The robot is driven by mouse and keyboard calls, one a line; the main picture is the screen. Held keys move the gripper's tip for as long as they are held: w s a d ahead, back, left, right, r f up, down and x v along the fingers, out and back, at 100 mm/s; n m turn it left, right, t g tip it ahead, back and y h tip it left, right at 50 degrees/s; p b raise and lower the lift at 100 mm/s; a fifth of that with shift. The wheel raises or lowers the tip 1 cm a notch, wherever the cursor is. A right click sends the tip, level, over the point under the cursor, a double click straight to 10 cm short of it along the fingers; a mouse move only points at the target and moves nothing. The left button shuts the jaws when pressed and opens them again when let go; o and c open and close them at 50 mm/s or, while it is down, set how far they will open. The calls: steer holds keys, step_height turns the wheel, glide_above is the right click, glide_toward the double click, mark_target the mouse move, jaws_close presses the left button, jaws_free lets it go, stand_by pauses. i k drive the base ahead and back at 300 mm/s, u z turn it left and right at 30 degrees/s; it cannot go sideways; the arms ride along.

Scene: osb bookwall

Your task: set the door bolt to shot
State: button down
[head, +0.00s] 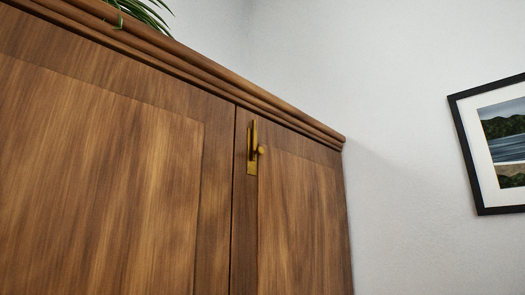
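A brass door bolt (252,150) is fixed upright near the top of the right-hand door (300,210) of a wooden cabinet, close to the seam between the two doors. It has a vertical plate and rod, and a small knob (261,150) sticking out to the right at about mid-height. The rod's upper end shows a little below the cornice. I cannot tell from here whether it enters the frame above. My gripper is not in view.
The left-hand door (100,170) is shut beside the right one. A moulded cornice (230,82) overhangs both doors. A green plant (145,12) sits on top. A framed landscape picture (484,210) hangs on the pale wall (400,60) at right.

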mark_target(259, 151)
steer(key=z, duration=0.05)
steer(key=k, duration=0.5)
steer(key=u, duration=0.85)
steer(key=i, duration=0.7)
steer(key=z, duration=0.85)
